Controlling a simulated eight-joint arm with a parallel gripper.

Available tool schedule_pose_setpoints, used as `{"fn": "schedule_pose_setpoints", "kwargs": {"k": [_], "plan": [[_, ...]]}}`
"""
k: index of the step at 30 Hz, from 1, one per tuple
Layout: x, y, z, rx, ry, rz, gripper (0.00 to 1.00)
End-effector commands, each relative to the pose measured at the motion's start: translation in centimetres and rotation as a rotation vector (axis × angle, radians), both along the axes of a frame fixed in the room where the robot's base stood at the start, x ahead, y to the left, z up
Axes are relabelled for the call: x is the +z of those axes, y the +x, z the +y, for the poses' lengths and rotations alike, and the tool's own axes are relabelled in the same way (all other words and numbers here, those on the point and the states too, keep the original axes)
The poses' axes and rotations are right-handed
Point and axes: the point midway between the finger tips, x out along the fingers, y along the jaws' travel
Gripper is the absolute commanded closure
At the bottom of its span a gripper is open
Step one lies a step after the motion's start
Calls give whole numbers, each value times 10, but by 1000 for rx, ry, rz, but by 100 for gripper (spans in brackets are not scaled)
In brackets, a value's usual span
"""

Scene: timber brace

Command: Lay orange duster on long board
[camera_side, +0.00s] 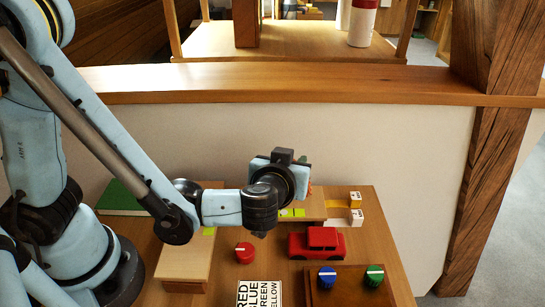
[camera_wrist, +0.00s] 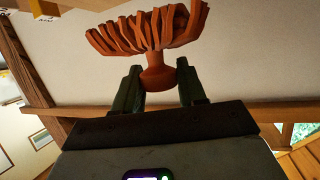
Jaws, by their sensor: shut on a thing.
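The orange duster (camera_wrist: 148,28) has a fringed head and a narrower handle. In the wrist view its handle sits between the two fingers of my gripper (camera_wrist: 160,88), which is shut on it. In the side view my wrist hides the fingers and nearly all of the duster. A pale wooden board (camera_side: 183,262) lies lengthwise at the left of the table, partly under my arm. A second wooden board (camera_side: 313,206) lies farther back, below and behind my wrist. I cannot tell which is the long board.
A red car (camera_side: 316,243) and a red knob (camera_side: 244,253) are near the middle. A dark panel with blue (camera_side: 327,277) and green (camera_side: 374,275) knobs is at front right. White-and-yellow blocks (camera_side: 354,208) stand at back right. A printed color-word card (camera_side: 259,294) lies in front.

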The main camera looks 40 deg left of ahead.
Motion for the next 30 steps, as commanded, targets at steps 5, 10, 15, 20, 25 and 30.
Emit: {"fn": "schedule_pose_setpoints", "kwargs": {"k": [5,10,15,20,25,30], "plan": [[27,-1,1,0,0,-1,96],[48,-1,0,0,0,-1,96],[61,0,0,-1,0,-1,96],[68,-1,4,-23,1,-1,96],[72,-4,16,-115,0,-2,96],[75,-12,28,-243,0,-2,96]]}}
